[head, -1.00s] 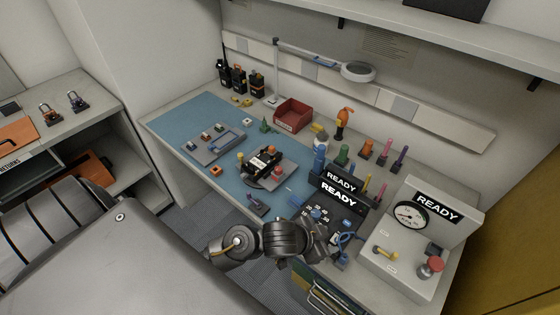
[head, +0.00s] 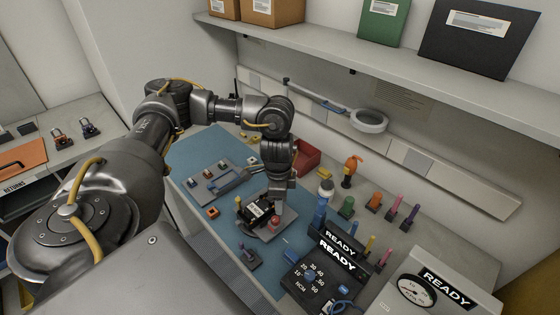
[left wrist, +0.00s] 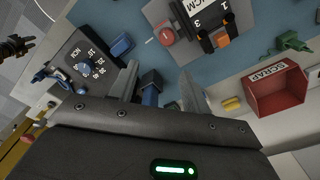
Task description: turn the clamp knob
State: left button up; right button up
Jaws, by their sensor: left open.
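The clamp fixture has a grey plate (head: 274,237) on the blue mat. A black radio (head: 240,205) with a white label lies on it. The red clamp knob (head: 274,223) is at the fixture's right side, and it also shows at the top of the left wrist view (left wrist: 166,36). My left gripper (head: 277,203) points down just above and behind the knob in the head view. In the left wrist view its fingers (left wrist: 158,80) are apart, and the knob lies beyond them. A dark jointed part at that view's left edge looks like my right gripper (left wrist: 17,47).
A blue bottle (head: 320,213) stands right of the fixture and shows between the fingers in the wrist view. The black dial box (head: 308,282) and READY displays are at the right. A red scrap bin (head: 307,157) is behind. A shelf (head: 400,72) overhangs the bench.

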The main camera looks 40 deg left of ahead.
aim_at(275, 219)
pick_arm(q)
jog(key=shift+n, duration=0.3)
jog(key=f, duration=0.3)
jog(key=a+f+b, duration=0.1)
jog(key=f, duration=0.2)
jog(key=f+b, duration=0.1)
jog(key=f, duration=0.3)
jog(key=shift+s+a, duration=0.15)
jog(key=shift+a, duration=0.25)
jog(key=shift+c, duration=0.3)
jog(key=c, duration=0.9)
jog(key=shift+c, duration=0.2)
